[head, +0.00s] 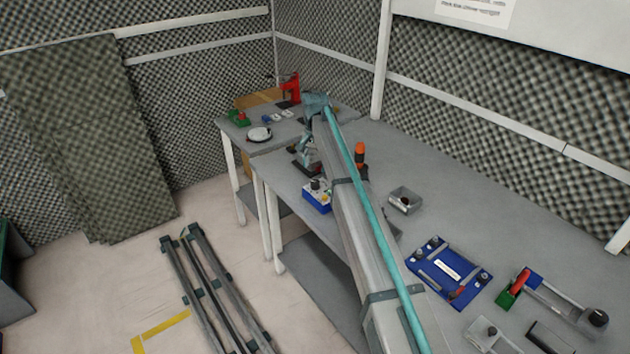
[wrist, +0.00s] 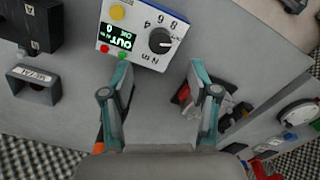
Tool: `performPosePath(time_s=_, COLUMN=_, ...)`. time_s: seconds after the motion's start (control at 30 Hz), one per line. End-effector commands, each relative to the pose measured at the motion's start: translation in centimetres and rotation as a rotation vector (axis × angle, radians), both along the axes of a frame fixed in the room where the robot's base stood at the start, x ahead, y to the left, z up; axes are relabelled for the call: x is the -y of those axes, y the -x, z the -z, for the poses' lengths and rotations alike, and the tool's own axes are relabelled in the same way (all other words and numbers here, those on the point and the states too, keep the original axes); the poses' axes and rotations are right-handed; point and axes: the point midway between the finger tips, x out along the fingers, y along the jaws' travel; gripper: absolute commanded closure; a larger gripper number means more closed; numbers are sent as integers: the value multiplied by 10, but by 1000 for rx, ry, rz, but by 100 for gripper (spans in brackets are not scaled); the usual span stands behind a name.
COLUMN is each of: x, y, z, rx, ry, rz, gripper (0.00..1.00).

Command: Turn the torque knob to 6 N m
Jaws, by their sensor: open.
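The torque box (wrist: 143,33) has a white face and blue sides. It appears upside down at the top of the wrist view. Its black torque knob (wrist: 160,41) sits beside the printed numbers 4, 6 and 8. The knob's pointer is too small to read surely. In the head view the blue box (head: 317,200) stands near the bench's front edge. My gripper (wrist: 160,74) is open and empty, its fingers apart below the knob in the wrist picture, not touching it. My gripper shows partly in the head view (head: 305,168).
A yellow button (wrist: 117,12) and red and green buttons are on the box face. A black block (wrist: 30,28) and a grey labelled holder (wrist: 34,84) lie left in the wrist view. A red and dark item (wrist: 184,95) lies by the right finger. An orange-topped object (head: 360,152) stands nearby.

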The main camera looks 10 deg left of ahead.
Motion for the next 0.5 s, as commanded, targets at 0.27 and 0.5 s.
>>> performPosePath(time_s=0.27, x=0, y=1, z=46, rx=-1, ry=1, rz=1, gripper=40)
performPosePath(time_s=0.5, x=0, y=0, z=74, rx=1, ry=0, rz=1, gripper=40)
